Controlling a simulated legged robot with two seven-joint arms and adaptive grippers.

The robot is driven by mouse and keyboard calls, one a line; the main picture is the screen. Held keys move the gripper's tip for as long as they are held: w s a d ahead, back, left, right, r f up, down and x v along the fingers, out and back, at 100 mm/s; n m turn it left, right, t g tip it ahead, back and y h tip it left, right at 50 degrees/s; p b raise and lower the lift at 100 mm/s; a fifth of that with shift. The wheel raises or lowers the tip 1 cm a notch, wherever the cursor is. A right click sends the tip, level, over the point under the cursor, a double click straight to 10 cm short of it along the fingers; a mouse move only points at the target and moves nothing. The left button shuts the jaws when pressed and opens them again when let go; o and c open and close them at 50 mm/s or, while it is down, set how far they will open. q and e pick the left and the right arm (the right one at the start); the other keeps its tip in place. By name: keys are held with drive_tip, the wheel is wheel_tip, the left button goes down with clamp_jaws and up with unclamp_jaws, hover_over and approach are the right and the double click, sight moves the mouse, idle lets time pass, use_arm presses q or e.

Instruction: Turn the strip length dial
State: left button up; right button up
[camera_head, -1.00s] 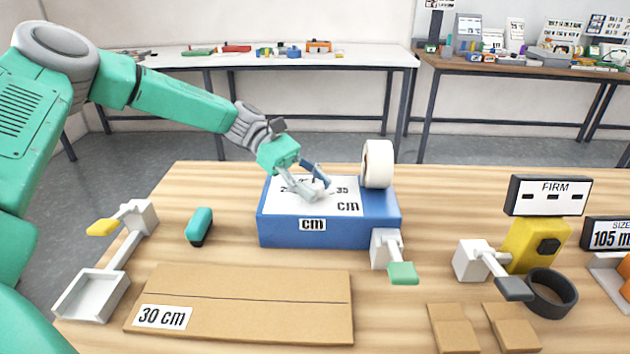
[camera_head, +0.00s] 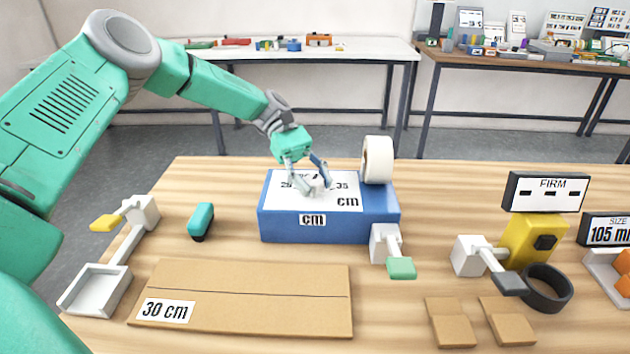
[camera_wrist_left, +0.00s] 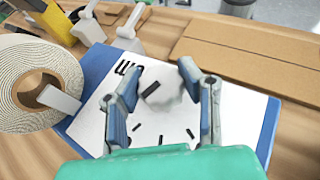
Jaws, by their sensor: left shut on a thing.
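The strip length dial (camera_wrist_left: 160,88) is a white knob with a dark pointer mark, on the white scale face of the blue dispenser (camera_head: 330,230). In the head view the dial (camera_head: 317,185) is partly hidden by my fingers. The face shows tick marks, "35" and "cm". My left gripper (camera_head: 312,188) reaches down over the dial. In the left wrist view, its two blue-padded fingers (camera_wrist_left: 158,95) stand on either side of the knob, shut on it. My right gripper is not in view.
A tape roll (camera_head: 378,160) stands at the dispenser's back right. A green-tipped lever (camera_head: 400,266) sits at its front right. A cardboard piece marked "30 cm" (camera_head: 250,290) lies in front. A teal object (camera_head: 201,220) is to the left. A yellow device (camera_head: 530,240) stands right.

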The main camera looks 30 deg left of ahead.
use_arm(q)
drive_tip(key=shift+w+a+r, duration=0.1)
drive_tip(key=shift+w, duration=0.05)
drive_tip(key=o, duration=1.2)
drive_tip(key=shift+a, duration=0.1)
drive_tip(key=shift+w+a, duration=0.25)
drive_tip(key=shift+a, duration=0.15)
drive_tip(key=v, duration=0.6)
drive_tip(key=shift+w+a, duration=0.15)
drive_tip(key=shift+a, duration=0.25)
